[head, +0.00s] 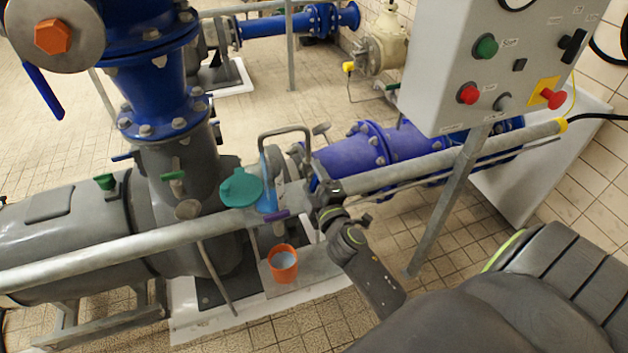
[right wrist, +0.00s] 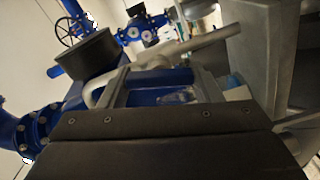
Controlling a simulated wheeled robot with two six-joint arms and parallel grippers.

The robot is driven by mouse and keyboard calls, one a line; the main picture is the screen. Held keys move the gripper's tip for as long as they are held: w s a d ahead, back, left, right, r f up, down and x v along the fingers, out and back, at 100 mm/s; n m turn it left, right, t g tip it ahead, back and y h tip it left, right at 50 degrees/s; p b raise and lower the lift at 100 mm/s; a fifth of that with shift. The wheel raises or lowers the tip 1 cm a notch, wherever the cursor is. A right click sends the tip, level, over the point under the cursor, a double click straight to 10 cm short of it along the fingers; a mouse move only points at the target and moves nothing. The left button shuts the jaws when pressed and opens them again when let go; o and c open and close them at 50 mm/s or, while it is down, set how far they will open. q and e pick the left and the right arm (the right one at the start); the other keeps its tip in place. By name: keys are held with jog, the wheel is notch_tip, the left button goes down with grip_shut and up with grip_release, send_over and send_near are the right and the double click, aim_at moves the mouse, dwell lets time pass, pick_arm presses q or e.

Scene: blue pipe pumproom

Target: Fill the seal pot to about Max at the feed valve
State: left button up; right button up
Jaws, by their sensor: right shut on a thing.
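An orange pot (head: 283,270) stands upright on the grey plinth below the rail in the head view, with pale liquid inside. Its Max mark is not readable. My left gripper is not in view.
A grey rail (head: 100,250) crosses in front of the pump. A teal round lid (head: 240,188) and a blue lever (head: 267,195) are close behind it. A control box (head: 490,70) on a post (head: 445,205) stands at the right. Blue flanged pipes (head: 375,155) lie behind the gripper.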

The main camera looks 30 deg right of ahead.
jog(key=shift+f, duration=0.1)
jog(key=o, duration=1)
jog(key=b+v, duration=0.1)
jog(key=v, duration=1.6)
jog(key=shift+s+a, duration=0.15)
